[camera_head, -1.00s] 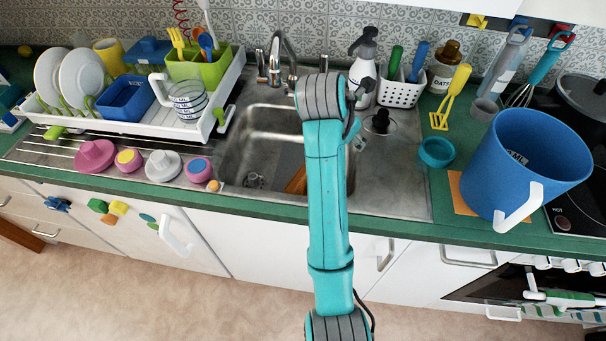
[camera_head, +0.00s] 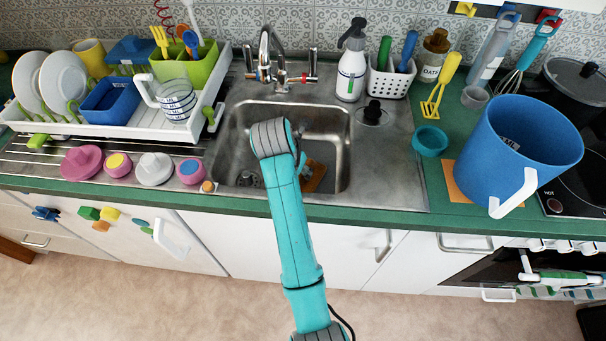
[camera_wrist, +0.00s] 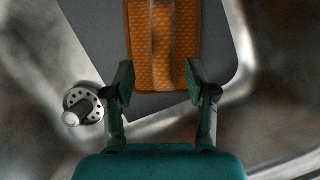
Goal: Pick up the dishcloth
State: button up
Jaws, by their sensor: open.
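The dishcloth (camera_head: 314,176) is orange and lies in the sink, partly hidden by my arm in the head view. In the wrist view the dishcloth (camera_wrist: 163,45) has a quilted texture and a raised fold down its middle, and it runs off the top edge. My gripper (camera_wrist: 160,82) is open and empty, with its two fingers on either side of the cloth's near end. I cannot tell how far above the cloth the fingertips are. In the head view my arm hides the gripper.
The sink (camera_head: 349,150) has steep metal walls around the cloth. A drain strainer with a knob (camera_wrist: 83,105) sits left of my fingers. The faucet (camera_head: 266,55) stands behind the sink. A dish rack (camera_head: 150,125) is at left and a blue jug (camera_head: 520,160) at right.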

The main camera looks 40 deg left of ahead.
jog(key=shift+x, duration=1.85)
jog(key=shift+d, duration=0.2)
grip_shut()
